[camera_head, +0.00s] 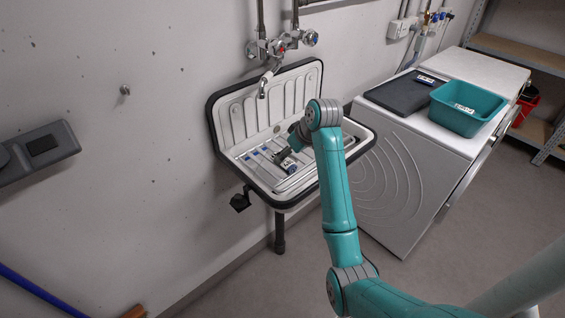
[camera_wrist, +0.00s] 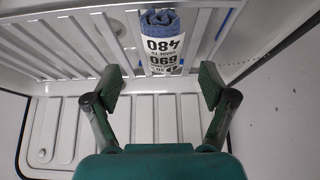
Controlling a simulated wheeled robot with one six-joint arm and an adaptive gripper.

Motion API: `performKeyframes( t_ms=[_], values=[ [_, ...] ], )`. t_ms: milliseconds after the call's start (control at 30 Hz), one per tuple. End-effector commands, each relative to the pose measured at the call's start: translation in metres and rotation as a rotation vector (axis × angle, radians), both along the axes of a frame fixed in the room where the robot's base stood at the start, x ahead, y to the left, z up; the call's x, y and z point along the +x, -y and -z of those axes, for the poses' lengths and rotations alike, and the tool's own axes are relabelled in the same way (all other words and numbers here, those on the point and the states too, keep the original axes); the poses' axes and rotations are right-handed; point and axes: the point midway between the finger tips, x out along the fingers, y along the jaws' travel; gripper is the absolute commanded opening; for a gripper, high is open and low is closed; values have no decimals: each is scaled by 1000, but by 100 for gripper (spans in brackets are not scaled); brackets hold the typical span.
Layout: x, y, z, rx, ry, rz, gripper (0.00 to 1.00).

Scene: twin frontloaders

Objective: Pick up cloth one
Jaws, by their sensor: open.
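A rolled blue cloth (camera_wrist: 160,20) with a white printed label lies on the slatted rack in the sink, at the top middle of the wrist view. My gripper (camera_wrist: 161,86) is open, its fingers apart to the left and right of the label's near end. Nothing is clamped between them, and I cannot tell how high they are above the cloth. In the head view my gripper (camera_head: 283,158) is over the sink rack and partly hides the items there. A small blue item (camera_head: 253,155) shows on the rack left of it. I cannot tell which is cloth one.
The white sink (camera_head: 285,102) has a dark rim and a raised ribbed back. A tap (camera_head: 265,82) hangs over it. White machines stand on the right, with a dark folded item (camera_head: 398,95) and a teal basin (camera_head: 455,122) on top.

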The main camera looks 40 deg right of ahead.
Motion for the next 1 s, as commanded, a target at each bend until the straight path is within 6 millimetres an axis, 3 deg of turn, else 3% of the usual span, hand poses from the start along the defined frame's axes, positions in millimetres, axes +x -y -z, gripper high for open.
performKeyframes(
  t_ms=[333, 667, 767, 933, 1000],
  values=[
    [19, -5, 39, 0, -3, -1, 83],
    [23, -5, 45, 0, 0, -1, 83],
    [23, -5, 45, 0, 0, -1, 63],
    [23, -5, 45, 0, -1, 0, 20],
    [23, -5, 45, 0, -1, 0, 17]
  ],
)
